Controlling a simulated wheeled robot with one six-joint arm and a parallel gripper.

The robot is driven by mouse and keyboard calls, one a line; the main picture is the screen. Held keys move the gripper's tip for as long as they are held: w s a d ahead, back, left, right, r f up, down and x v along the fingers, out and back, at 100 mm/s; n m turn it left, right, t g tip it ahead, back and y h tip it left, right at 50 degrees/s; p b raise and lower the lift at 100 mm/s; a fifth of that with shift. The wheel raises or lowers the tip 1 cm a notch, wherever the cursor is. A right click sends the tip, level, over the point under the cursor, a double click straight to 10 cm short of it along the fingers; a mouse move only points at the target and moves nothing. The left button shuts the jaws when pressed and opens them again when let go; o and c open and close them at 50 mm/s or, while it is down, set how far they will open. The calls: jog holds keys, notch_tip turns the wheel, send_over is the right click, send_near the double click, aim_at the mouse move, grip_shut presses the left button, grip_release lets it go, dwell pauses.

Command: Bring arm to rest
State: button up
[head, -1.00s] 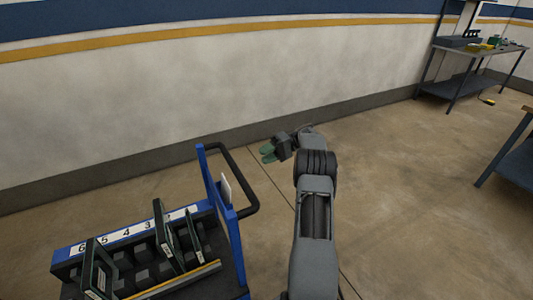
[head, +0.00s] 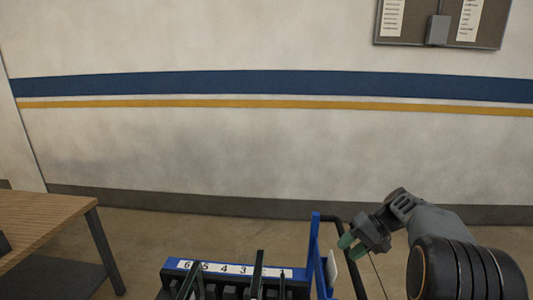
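My gripper (head: 346,243) shows at the lower right of the head view, at the end of my bent grey arm. Its green fingertips point left, close to the upright of the blue cart (head: 313,240). Whether it touches the cart cannot be told. The fingers are small and partly overlap, so their gap is unclear. No object shows in them.
The blue cart has a slotted rack with a number strip (head: 235,269) and several dark upright panels. A wooden-topped table (head: 45,222) stands at the left. A striped wall and a notice board (head: 437,24) are behind. Floor between table and cart is clear.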

jog(key=s+a+f+n+t+h, duration=0.1)
jog(key=s+a+t+h, duration=0.1)
jog(key=s, duration=0.7)
jog(key=s+a+f+n+t+h, duration=0.1)
jog(key=s+a+t+h, duration=0.1)
jog(key=s+a+h, duration=0.3)
jog(key=s+h, duration=0.1)
jog(key=s, duration=0.3)
jog(key=shift+s+h, duration=0.3)
jog(key=shift+s, duration=0.1)
jog(key=shift+s, duration=0.1)
